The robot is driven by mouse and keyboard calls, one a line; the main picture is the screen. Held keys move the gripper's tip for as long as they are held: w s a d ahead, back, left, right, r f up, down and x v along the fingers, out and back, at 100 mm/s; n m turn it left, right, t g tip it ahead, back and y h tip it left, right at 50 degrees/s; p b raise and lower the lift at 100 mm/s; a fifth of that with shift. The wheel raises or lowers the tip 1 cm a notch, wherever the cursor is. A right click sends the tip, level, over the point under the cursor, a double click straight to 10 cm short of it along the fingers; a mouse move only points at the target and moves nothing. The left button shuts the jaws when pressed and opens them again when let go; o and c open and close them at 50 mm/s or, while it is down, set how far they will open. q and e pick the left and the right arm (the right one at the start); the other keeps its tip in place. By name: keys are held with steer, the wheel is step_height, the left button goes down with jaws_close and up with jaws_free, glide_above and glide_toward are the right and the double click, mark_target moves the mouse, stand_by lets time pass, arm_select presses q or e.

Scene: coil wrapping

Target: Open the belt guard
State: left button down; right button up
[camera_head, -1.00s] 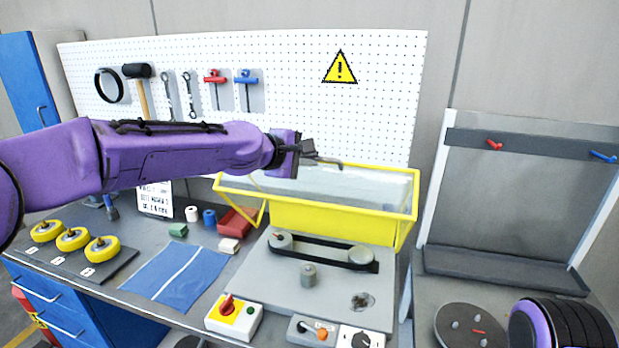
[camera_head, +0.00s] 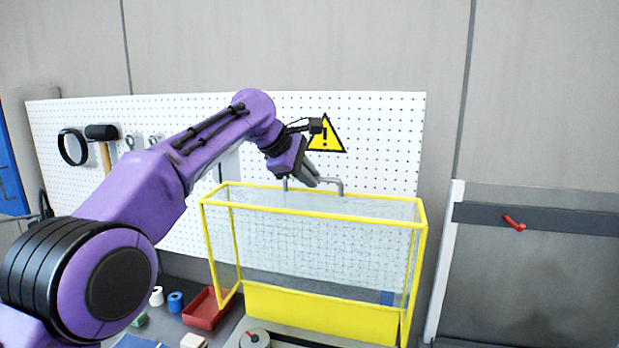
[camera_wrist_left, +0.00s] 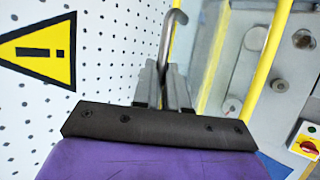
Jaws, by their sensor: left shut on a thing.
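The belt guard (camera_head: 411,285) has a yellow frame with clear mesh-like panels and a solid yellow lower strip. It stands raised at the back of the bench, in front of the pegboard. A grey bent handle (camera_head: 341,185) sits on its top edge. My left gripper (camera_head: 312,178) is shut on this handle, reaching down from the upper left. In the left wrist view the handle (camera_wrist_left: 171,30) runs up from between the fingers. There the belt pulleys (camera_wrist_left: 257,38) show uncovered beyond the yellow frame bar (camera_wrist_left: 268,55). My right gripper is not in view.
The white pegboard (camera_head: 380,130) with a yellow warning sign (camera_head: 326,134) is close behind my gripper. A red tray (camera_head: 207,308) lies left of the guard. A switch box with a red knob (camera_wrist_left: 309,146) shows in the wrist view. A rack (camera_head: 500,270) stands at right.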

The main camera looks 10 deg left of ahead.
arm_select(q)
steer(key=shift+w, duration=0.15)
steer(key=c, duration=1.2)
jaws_free()
steer(key=shift+d, duration=0.1)
steer(key=v, duration=1)
steer(key=shift+r, duration=0.15)
